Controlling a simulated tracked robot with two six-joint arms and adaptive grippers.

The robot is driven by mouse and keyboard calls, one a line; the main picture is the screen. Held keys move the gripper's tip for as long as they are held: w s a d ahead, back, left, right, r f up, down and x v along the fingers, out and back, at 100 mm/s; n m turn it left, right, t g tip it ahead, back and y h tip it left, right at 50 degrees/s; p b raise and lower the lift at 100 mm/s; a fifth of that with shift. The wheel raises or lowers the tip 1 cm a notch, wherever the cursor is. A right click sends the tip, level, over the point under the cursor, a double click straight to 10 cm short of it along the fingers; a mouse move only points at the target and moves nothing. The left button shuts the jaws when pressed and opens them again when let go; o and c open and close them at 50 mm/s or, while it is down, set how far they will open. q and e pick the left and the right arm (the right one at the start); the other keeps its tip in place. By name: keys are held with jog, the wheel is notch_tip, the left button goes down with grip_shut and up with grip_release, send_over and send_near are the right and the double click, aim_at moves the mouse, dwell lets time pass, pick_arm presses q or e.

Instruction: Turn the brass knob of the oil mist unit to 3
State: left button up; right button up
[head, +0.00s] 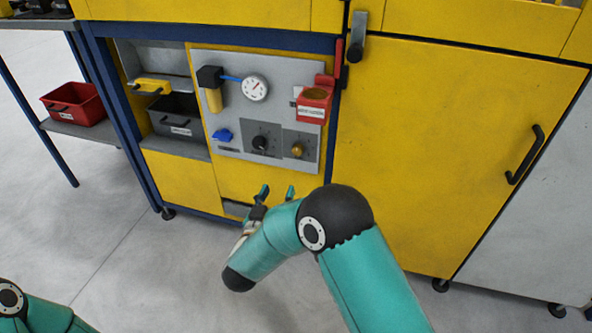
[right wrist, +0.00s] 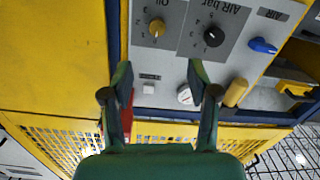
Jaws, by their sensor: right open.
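The brass knob (head: 297,150) sits on a dark plate at the lower right of the grey panel. In the right wrist view the brass knob (right wrist: 157,29) shows near the top, beside an upside-down "Oil" label with a scale of numbers. I cannot tell which number it points at. My right gripper (head: 277,191) is open and empty, below the knob in the head view. In the right wrist view the open fingers (right wrist: 160,84) stand apart, with the knob beyond them and not touched. My left gripper is out of view; only part of my left arm shows.
A black air knob (head: 260,143) sits just left of the brass knob. A round gauge (head: 254,88), a blue handle (head: 222,135) and a red holder (head: 313,104) are on the same panel. A yellow door (head: 450,150) is to the right. The floor in front is clear.

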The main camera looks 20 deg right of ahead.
jog(key=b, duration=0.4)
send_near(297, 152)
jog(key=x, duration=0.8)
jog(key=shift+w+d+f, duration=0.15)
jog(key=shift+w+f, duration=0.05)
jog(key=shift+w, duration=0.1)
jog(key=shift+w+d+r, duration=0.1)
jog(key=shift+w+d, duration=0.2)
jog(key=shift+w, duration=0.2)
grip_shut()
